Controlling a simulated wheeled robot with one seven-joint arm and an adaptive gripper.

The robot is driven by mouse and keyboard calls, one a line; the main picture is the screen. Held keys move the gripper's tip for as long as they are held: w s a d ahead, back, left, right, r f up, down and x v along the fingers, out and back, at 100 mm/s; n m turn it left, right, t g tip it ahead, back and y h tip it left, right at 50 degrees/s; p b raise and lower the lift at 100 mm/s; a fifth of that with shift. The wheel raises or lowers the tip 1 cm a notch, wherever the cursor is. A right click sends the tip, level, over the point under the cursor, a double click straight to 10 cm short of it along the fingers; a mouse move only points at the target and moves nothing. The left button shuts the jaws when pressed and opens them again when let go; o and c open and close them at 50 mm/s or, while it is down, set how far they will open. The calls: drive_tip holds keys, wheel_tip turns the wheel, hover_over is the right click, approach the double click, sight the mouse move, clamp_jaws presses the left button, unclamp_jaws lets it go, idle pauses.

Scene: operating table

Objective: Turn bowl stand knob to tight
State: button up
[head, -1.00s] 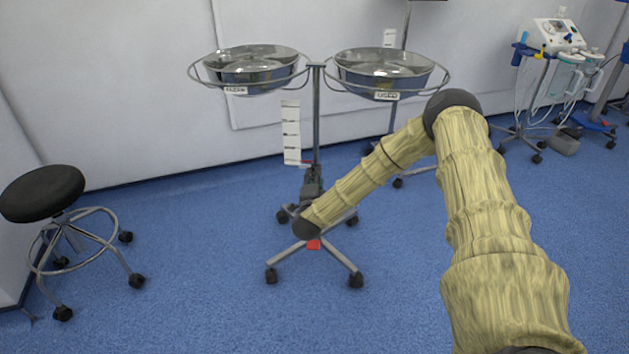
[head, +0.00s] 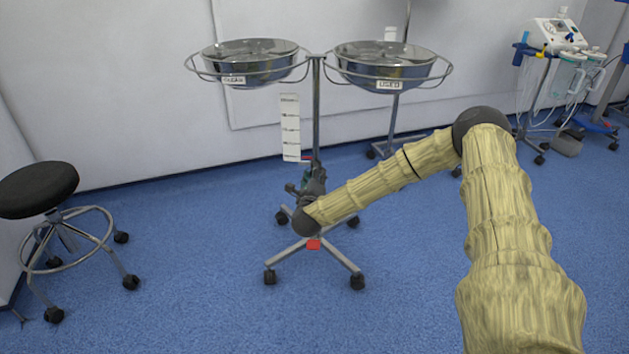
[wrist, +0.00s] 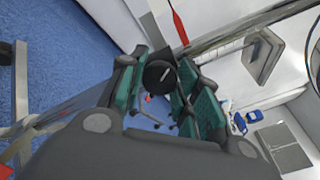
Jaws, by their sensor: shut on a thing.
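The bowl stand has a grey pole (head: 316,110) carrying two steel bowls in ring holders, the left bowl (head: 250,62) and the right bowl (head: 385,65). In the head view my gripper (head: 314,178) is at the lower pole, just above the wheeled base, and hides the knob there. In the wrist view a round black knob (wrist: 160,77) with a pale line across its face sits between the green-padded fingers of my gripper (wrist: 165,92). The fingers are shut on it. A red pointer (wrist: 178,22) shows beyond the knob. I cannot read the tightness from the pale line.
A white scale strip (head: 290,127) hangs left of the pole. A black stool (head: 38,190) stands at left. Another wheeled stand is behind the right bowl, and a medical cart (head: 555,45) is at far right. Blue floor is clear in front of the stand.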

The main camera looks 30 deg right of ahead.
drive_tip(key=shift+d+f+m+b, duration=0.1)
drive_tip(key=shift+m+b, duration=1.1)
drive_tip(key=shift+m, duration=0.5)
drive_tip(key=shift+f+m+b, duration=0.1)
drive_tip(key=shift+m+b, duration=1.1)
drive_tip(key=shift+m, duration=0.5)
drive_tip(key=o, duration=1)
drive_tip(key=shift+r, duration=0.1)
drive_tip(key=shift+s, duration=0.1)
drive_tip(key=v, duration=1.2)
drive_tip(key=shift+a, duration=0.25)
